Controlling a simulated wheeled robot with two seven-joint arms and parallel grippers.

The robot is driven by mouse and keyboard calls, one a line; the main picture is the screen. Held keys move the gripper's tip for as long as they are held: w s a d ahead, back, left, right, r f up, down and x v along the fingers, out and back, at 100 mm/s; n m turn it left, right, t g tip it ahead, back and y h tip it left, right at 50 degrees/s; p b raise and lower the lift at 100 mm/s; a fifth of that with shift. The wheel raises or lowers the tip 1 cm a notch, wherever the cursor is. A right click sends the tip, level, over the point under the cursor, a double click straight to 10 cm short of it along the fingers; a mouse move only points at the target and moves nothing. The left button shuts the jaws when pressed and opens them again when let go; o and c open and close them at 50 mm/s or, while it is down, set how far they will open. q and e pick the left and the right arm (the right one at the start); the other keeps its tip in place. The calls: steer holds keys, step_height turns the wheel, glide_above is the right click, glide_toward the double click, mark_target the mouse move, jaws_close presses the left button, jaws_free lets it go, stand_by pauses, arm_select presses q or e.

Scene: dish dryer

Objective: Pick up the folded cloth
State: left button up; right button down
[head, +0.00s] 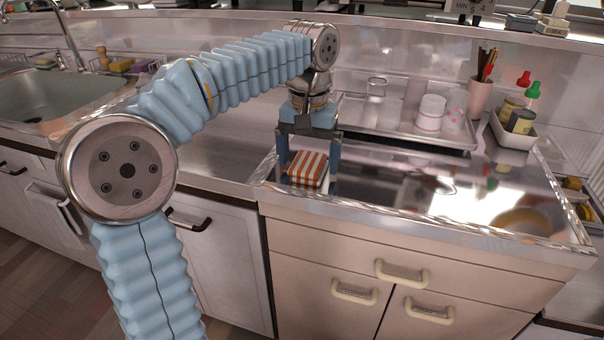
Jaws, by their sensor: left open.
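The folded cloth (308,169), striped orange and white, lies on the steel counter near its front left corner. My left gripper (309,162) points down right over the cloth, with its blue fingers apart. One finger is at the cloth's left side and the other at its right side. I cannot tell whether the fingers touch the cloth. My right gripper is not in view.
Behind the gripper is a metal tray (395,128) with a white canister (430,114) and a glass (376,87). A utensil cup (480,97) and a white bin of jars (513,133) stand at the right. The counter right of the cloth is clear. A sink (40,95) is far left.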

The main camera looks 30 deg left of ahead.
mark_target(309, 162)
arm_select(q)
steer(key=shift+w+f, duration=0.2)
steer(key=shift+f, duration=0.25)
steer(key=shift+s+r, duration=0.1)
steer(key=shift+r, duration=0.05)
steer(key=shift+c, duration=0.3)
steer(key=c, duration=1.1)
steer(key=shift+o, duration=0.2)
steer(key=shift+r, duration=0.1)
steer(key=shift+r, duration=0.3)
step_height(309, 162, up, 3)
steer(key=shift+f+p, duration=0.1)
steer(key=shift+p, duration=0.4)
steer(key=s+a+r, duration=0.3)
steer(key=s+r, duration=0.6)
steer(key=s, duration=0.4)
steer(key=shift+s+a+r, duration=0.15)
steer(key=shift+s+r, duration=0.05)
steer(key=shift+s, duration=0.1)
